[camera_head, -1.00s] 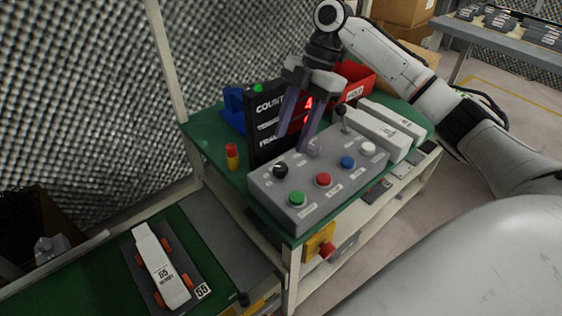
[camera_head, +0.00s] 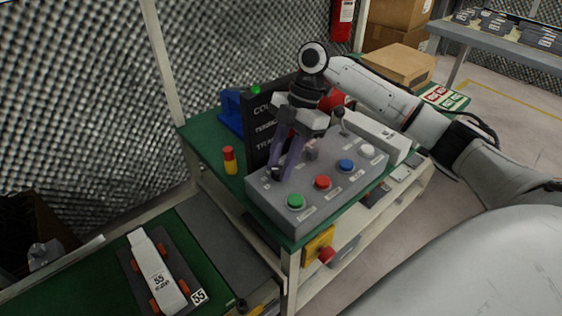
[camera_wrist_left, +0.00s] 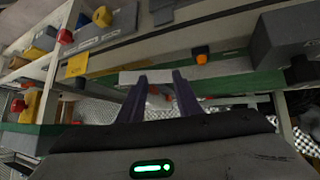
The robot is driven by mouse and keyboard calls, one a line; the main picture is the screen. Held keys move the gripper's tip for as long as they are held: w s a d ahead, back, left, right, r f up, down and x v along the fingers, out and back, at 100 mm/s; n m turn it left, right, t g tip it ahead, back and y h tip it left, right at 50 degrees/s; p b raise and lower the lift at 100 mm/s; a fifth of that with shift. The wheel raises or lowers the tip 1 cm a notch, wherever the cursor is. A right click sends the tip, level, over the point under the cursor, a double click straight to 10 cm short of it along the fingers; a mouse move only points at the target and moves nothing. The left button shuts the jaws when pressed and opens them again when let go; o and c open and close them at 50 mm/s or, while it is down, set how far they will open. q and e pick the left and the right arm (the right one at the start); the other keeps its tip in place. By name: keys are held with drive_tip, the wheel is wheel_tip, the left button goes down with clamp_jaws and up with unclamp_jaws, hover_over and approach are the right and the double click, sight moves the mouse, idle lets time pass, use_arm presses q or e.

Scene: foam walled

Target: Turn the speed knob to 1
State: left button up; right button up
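The grey control box (camera_head: 335,188) stands on the green table top. It carries a dark knob (camera_head: 277,173) at its left end and a grey knob (camera_head: 312,152) farther right. Their labels are too small to read. My right gripper (camera_head: 281,172) points down at the dark knob, its purple fingers apart on either side and partly hiding it. I cannot tell whether they press on the knob. My left gripper (camera_wrist_left: 160,98) shows in the left wrist view, fingers spread, with nothing between them, away from the control box.
The box also bears green (camera_head: 296,201), red (camera_head: 322,182), blue (camera_head: 346,165) and white (camera_head: 368,150) buttons, and a black-topped lever (camera_head: 340,113). A dark display (camera_head: 262,130) stands close behind. A red-and-yellow post (camera_head: 230,160) is at the left. A toy car (camera_head: 157,277) lies at the lower left.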

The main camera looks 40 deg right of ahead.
drive_tip(key=shift+c, duration=0.9)
drive_tip(key=shift+s+r+m+p, duration=0.1)
drive_tip(key=shift+r+m+p, duration=0.2)
drive_tip(key=shift+p, duration=0.7)
drive_tip(key=m+t+p, duration=0.1)
drive_tip(key=m+p, duration=0.1)
drive_tip(key=p, duration=0.3)
drive_tip(key=m+t+p, duration=0.1)
drive_tip(key=m+p, duration=0.2)
drive_tip(key=p, duration=0.2)
drive_tip(key=shift+s+r+h+p, duration=0.1)
drive_tip(key=shift+s+h+p, duration=0.1)
drive_tip(key=shift+h+p, duration=0.1)
drive_tip(key=shift+a+m+t+p, duration=0.1)
drive_tip(key=shift+m+t+p, duration=0.2)
drive_tip(key=shift+m+p, duration=0.65)
drive_tip(key=shift+f+m+t+h+p, duration=0.25)
drive_tip(key=shift+m+p, duration=0.3)
drive_tip(key=shift+p, duration=0.55)
use_arm(q)
wheel_tip(320, 180, up, 12)
drive_tip(key=s+a, duration=0.1)
drive_tip(key=a, duration=0.1)
drive_tip(key=shift+f+y+p, duration=0.2)
drive_tip(key=shift+y+p, duration=0.1)
use_arm(e)
drive_tip(key=shift+f, duration=0.1)
drive_tip(key=o, duration=1)
